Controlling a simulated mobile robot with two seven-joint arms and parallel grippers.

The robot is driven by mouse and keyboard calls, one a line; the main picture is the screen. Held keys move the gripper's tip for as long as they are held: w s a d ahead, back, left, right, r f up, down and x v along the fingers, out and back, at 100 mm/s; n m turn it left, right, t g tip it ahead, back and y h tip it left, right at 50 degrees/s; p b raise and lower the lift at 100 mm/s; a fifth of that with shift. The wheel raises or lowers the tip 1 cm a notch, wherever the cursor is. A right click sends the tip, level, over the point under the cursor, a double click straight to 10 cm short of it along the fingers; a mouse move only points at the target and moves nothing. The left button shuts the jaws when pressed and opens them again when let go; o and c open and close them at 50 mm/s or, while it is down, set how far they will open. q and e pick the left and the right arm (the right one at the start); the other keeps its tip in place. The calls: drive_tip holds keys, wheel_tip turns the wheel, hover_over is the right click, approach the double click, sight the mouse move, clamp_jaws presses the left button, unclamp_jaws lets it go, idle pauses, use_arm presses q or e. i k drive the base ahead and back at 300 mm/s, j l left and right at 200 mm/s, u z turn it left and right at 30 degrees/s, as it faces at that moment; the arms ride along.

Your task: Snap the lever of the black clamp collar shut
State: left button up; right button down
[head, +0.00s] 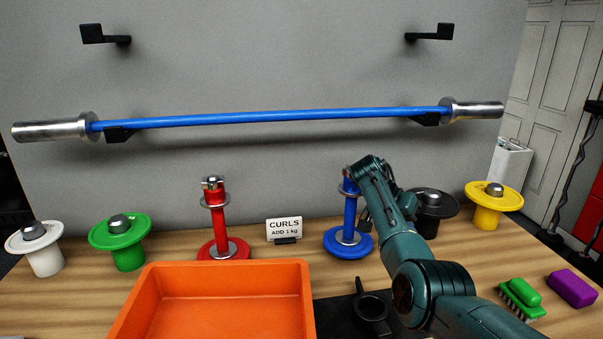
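The black clamp collar (372,306) lies on a dark mat (336,316) at the front of the bench, right of the orange tray. Its lever (360,287) sticks out from the ring toward the back and stands away from it, so it looks open. My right arm reaches in from the lower right, past the collar's right side. Its gripper end (366,212) is beside the blue post, beyond the collar and apart from it. The fingers are mostly hidden and too dark to read. My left gripper is not in view.
The orange tray (150,300) fills the front left. A blue post (349,215) and red post (219,220) stand behind, with a CURLS sign (284,229) between. Plates on holders line the back. A brush (522,298) and purple block (572,288) lie right. A blue bar (270,117) hangs on the wall.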

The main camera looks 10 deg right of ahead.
sight(359, 288)
drive_tip(key=k, duration=1)
